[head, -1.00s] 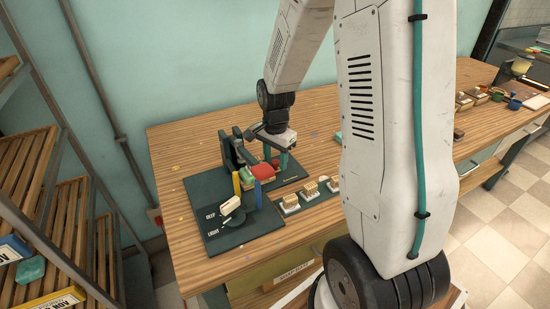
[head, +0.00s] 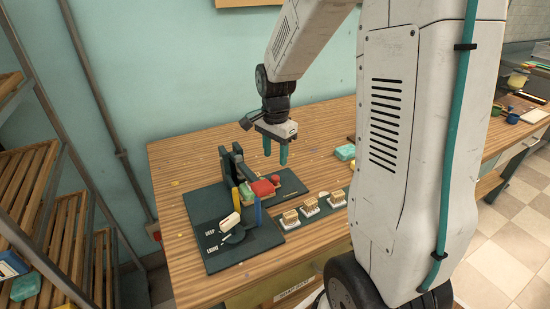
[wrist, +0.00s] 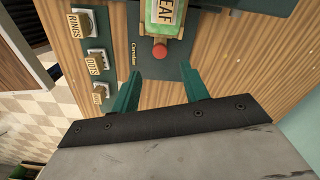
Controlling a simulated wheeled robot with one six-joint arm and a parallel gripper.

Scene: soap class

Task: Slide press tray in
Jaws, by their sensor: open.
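The soap press (head: 229,177) stands on a dark green base board (head: 262,236), with a blue post and a yellow post near it. At the press, the tray carries a green block with a tan label (wrist: 166,12) ending in "EAF", cut by the wrist view's top edge. A red knob (head: 276,179) sticks out at the tray's end; it also shows in the wrist view (wrist: 159,51). A larger red piece (head: 262,189) sits beside it. My gripper (head: 275,155) is open and empty above the board. In the wrist view the knob lies beyond the fingertips, centred between them.
Three labelled stamp blocks (head: 309,205) stand in a row along the board's right side. A lever dial (head: 230,222) with DEEP and LIGHT marks is at the front left. A teal block (head: 345,152) lies farther right. Bare table is behind the board.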

